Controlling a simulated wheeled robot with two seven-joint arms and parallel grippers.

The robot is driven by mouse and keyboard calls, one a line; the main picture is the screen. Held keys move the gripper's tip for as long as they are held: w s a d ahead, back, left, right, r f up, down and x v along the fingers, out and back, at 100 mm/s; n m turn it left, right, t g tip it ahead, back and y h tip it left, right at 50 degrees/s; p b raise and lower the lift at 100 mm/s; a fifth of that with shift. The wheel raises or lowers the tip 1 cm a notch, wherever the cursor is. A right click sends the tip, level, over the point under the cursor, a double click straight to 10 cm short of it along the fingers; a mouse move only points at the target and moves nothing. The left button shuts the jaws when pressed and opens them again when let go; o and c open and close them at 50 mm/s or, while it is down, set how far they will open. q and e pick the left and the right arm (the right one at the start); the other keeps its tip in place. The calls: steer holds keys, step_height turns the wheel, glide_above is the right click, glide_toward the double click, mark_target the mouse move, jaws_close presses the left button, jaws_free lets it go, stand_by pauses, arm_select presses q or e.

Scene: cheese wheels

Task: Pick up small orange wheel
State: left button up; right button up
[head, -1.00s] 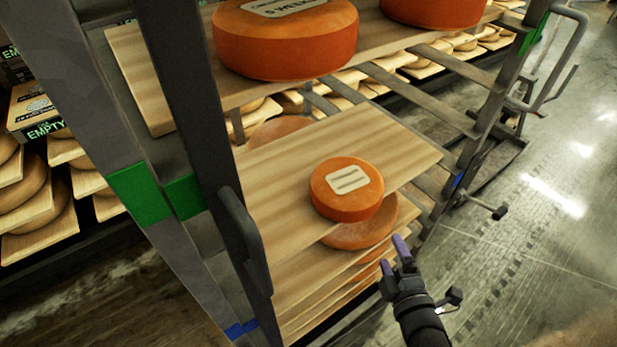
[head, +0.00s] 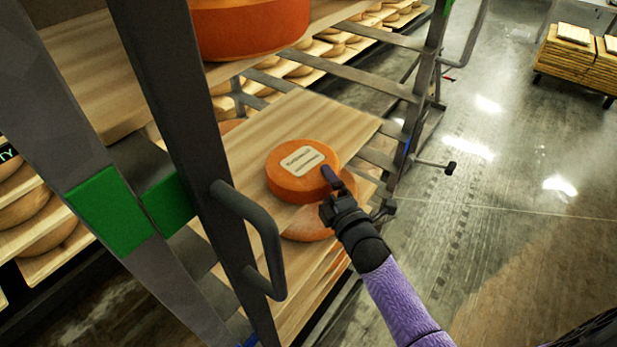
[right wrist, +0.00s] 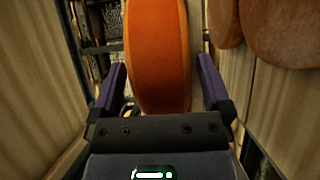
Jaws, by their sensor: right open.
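The small orange wheel (head: 301,171), with a pale label on top, lies flat on a wooden shelf board (head: 262,136) of the rack. My right gripper (head: 332,181) is at its near right edge in the head view. In the right wrist view the wheel (right wrist: 157,55) stands between the two purple fingers of the open gripper (right wrist: 160,88), with a gap visible on each side. How deep the fingers reach past its edge is hard to tell. My left gripper is not in view.
A larger orange wheel (head: 250,27) sits on the board above. A dark rack post (head: 185,90) with a handle (head: 262,235) stands to the left. Open floor (head: 510,210) lies to the right.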

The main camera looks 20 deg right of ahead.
steer(key=c, duration=0.7)
jaws_close()
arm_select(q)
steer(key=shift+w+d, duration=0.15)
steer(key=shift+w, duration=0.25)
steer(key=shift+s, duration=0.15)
arm_select(e)
steer(key=shift+r, duration=0.15)
